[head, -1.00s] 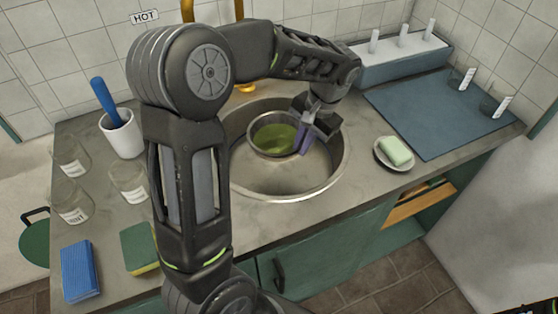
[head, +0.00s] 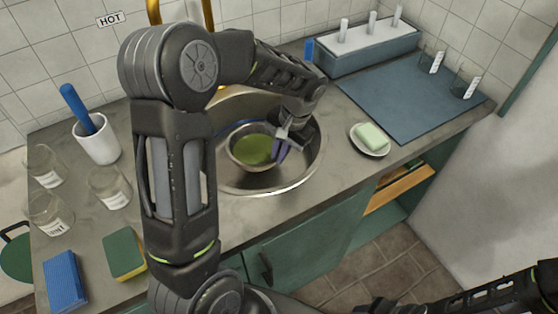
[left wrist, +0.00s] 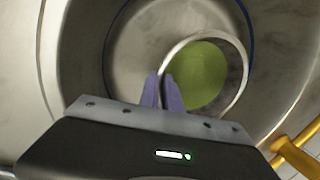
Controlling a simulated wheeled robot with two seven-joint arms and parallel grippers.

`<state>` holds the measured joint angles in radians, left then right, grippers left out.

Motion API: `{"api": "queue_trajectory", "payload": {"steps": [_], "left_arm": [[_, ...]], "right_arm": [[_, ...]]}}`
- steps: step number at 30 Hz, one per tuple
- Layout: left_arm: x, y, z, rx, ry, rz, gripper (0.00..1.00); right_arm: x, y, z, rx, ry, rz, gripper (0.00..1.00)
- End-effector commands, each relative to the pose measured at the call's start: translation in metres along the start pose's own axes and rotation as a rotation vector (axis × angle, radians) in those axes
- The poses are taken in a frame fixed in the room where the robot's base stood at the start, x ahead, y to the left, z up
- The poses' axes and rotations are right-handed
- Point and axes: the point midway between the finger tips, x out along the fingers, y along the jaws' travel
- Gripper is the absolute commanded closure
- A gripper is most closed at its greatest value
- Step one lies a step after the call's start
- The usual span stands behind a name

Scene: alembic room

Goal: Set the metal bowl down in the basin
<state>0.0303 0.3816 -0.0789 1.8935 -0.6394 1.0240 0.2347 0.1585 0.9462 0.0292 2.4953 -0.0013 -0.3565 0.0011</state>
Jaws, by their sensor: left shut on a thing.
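The metal bowl (head: 258,168) is inside the round metal basin (head: 303,155), with green liquid (head: 252,149) in it. It looks nearly level. My left gripper (head: 281,148) is shut on the bowl's right rim, its purple fingers pointing down. In the left wrist view the fingers (left wrist: 161,88) pinch the near edge of the bowl (left wrist: 234,82), and the basin wall (left wrist: 130,45) surrounds it. Whether the bowl's base touches the basin floor cannot be told. My right gripper is not in view; only dark parts of my right arm show at the lower right.
A soap dish (head: 370,147) stands right of the basin. A blue mat (head: 400,105) and a rack (head: 370,52) are behind it. Glass jars (head: 108,188), a white cup (head: 97,143) and sponges (head: 122,255) stand left. A gold tap (left wrist: 295,150) is near the basin.

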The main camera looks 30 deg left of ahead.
Motion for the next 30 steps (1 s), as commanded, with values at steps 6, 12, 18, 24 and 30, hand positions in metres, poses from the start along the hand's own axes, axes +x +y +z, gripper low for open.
{"api": "queue_trajectory", "payload": {"steps": [6,12,18,24,30], "left_arm": [[0.012,0.002,-0.001,0.002,-0.002,0.0,1.0],[0.035,0.007,-0.004,0.002,0.0,0.0,1.0],[0.036,0.007,-0.004,0.001,0.001,0.0,1.0],[0.04,0.008,-0.005,0.001,0.001,0.0,0.91],[0.039,0.008,-0.004,0.001,0.001,0.0,0.75]], "right_arm": [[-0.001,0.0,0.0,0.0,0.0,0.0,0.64],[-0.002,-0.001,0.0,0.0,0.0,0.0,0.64],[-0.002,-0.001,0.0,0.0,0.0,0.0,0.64],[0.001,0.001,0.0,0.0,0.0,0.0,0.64],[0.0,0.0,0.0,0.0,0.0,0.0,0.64]]}}
